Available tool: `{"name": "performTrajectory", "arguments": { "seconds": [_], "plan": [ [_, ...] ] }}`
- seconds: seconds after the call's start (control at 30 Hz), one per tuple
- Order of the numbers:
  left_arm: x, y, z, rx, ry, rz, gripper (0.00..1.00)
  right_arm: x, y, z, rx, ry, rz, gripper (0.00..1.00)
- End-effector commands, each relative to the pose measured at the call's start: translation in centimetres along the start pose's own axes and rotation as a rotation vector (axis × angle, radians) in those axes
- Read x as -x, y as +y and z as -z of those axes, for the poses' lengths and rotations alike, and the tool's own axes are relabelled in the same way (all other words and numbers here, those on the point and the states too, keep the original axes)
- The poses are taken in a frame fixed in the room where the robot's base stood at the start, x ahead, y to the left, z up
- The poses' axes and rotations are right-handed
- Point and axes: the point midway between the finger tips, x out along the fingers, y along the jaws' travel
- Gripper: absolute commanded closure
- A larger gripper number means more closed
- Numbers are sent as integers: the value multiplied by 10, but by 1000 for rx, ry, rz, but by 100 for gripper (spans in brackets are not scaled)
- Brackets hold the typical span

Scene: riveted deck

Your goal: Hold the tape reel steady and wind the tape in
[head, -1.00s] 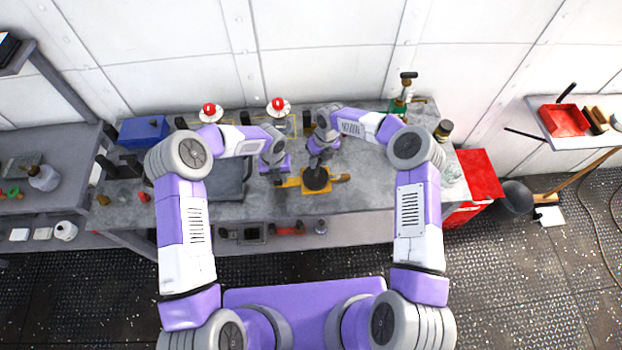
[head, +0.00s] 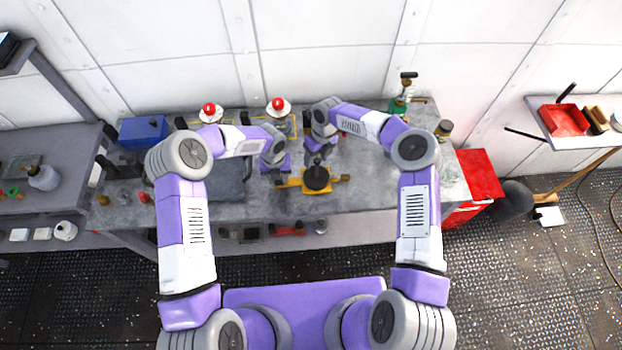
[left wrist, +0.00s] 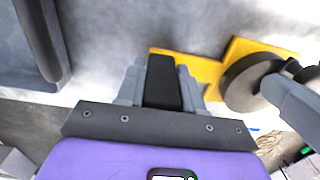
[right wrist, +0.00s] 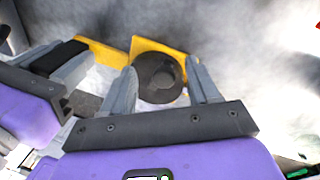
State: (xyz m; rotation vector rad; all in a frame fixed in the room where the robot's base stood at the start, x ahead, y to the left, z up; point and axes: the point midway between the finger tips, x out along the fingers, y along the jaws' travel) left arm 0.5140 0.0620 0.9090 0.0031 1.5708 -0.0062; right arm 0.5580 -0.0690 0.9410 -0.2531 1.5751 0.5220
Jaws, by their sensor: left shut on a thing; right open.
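The tape reel has a flat yellow frame (head: 326,189) and a dark round drum (head: 317,176) on the worktop, in front of my grippers. In the left wrist view my left gripper (left wrist: 162,75) is shut on the reel's black handle (left wrist: 162,88), at the end of a yellow arm. My right gripper (right wrist: 163,70) is open. In the right wrist view its fingers stand on either side of the drum (right wrist: 158,80); I cannot tell whether they touch it. The tape itself is not clearly visible.
A dark tray (head: 229,182) lies left of the reel. A blue box (head: 143,131) and two red-topped items (head: 278,105) stand farther back. A red cabinet (head: 480,174) is beyond the bench's right end. The worktop right of the reel is mostly clear.

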Motion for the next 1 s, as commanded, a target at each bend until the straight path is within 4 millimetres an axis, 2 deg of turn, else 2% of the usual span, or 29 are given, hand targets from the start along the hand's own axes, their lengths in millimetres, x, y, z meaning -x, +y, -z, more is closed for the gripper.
{"name": "performTrajectory", "arguments": {
  "seconds": [0.2, 0.4, 1.0],
  "plan": [
    [0, 1, 0, 0, -1, 0, 100, 49, 0, 0, 0, -3, -1, 40],
    [0, 1, -1, 1, -1, -1, 100, 84, 1, 0, 1, -2, -3, 40],
    [0, 2, -1, 1, -1, -3, 100, 136, 7, 0, 2, -1, -3, 40]
  ]
}}
